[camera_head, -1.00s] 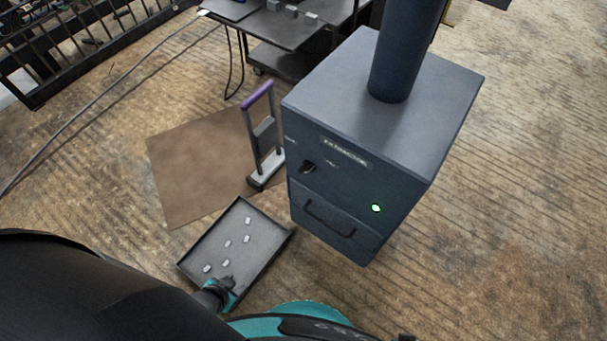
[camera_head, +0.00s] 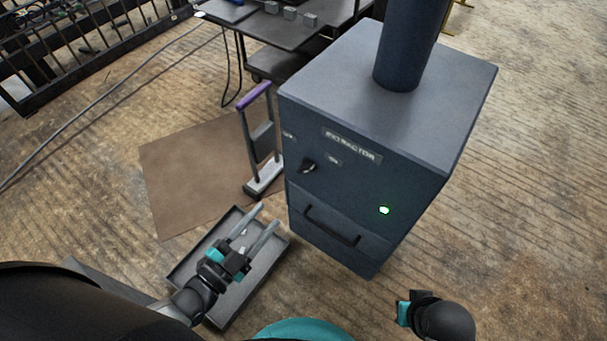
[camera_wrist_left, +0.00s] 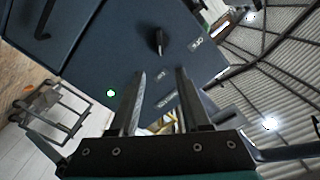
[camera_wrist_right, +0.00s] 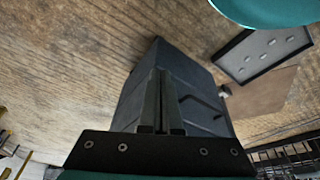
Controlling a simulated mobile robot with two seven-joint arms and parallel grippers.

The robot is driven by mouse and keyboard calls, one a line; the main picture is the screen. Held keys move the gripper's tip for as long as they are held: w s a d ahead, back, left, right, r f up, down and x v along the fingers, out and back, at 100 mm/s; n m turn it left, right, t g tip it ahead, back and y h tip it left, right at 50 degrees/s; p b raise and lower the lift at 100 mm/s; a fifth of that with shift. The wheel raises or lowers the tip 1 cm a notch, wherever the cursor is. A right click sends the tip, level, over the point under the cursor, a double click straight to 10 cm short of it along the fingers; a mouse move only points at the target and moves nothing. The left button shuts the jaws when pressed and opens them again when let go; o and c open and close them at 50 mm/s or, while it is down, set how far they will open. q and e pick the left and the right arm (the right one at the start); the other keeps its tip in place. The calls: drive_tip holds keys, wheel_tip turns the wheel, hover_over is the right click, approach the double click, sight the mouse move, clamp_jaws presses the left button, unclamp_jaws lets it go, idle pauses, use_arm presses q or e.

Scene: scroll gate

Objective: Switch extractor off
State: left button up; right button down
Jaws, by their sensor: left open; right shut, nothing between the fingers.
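The extractor (camera_head: 345,205) is a dark blue-grey box with a thick pipe (camera_head: 405,45) rising from its top. Its front carries a black rotary switch (camera_head: 308,166), a label plate, a drawer handle and a lit green lamp (camera_head: 384,210). In the left wrist view the switch (camera_wrist_left: 158,40) lies beyond the fingertips. My left gripper (camera_head: 267,215) is open and empty, over the tray and apart from the extractor, fingers pointing up towards its front. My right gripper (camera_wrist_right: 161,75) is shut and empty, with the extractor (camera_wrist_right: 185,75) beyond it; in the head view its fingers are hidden.
A shallow grey tray (camera_head: 184,268) with small pale pieces lies on the floor below my left gripper. A purple-handled stand (camera_head: 255,97) stands on a brown mat (camera_head: 185,180) left of the extractor. A dark table (camera_head: 285,30) is behind. Floor to the right is clear.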

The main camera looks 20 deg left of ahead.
sight(305, 172)
use_arm(q)
drive_tip(key=b+x, duration=0.4)
drive_tip(key=x, duration=1)
drive_tip(key=shift+s+f, duration=0.1)
drive_tip(key=shift+f, duration=0.05)
drive_tip(key=shift+w+d+b, duration=0.15)
drive_tip(key=shift+w+b, duration=0.25)
drive_tip(key=shift+w, duration=0.15)
use_arm(e)
wheel_tip(305, 172, up, 9)
drive_tip(key=w+t, duration=0.1)
drive_tip(key=t, duration=0.1)
drive_tip(key=shift+w+a+y, duration=0.3)
drive_tip(key=shift+w+a, duration=0.05)
drive_tip(key=shift+a, duration=0.05)
use_arm(q)
clamp_jaws()
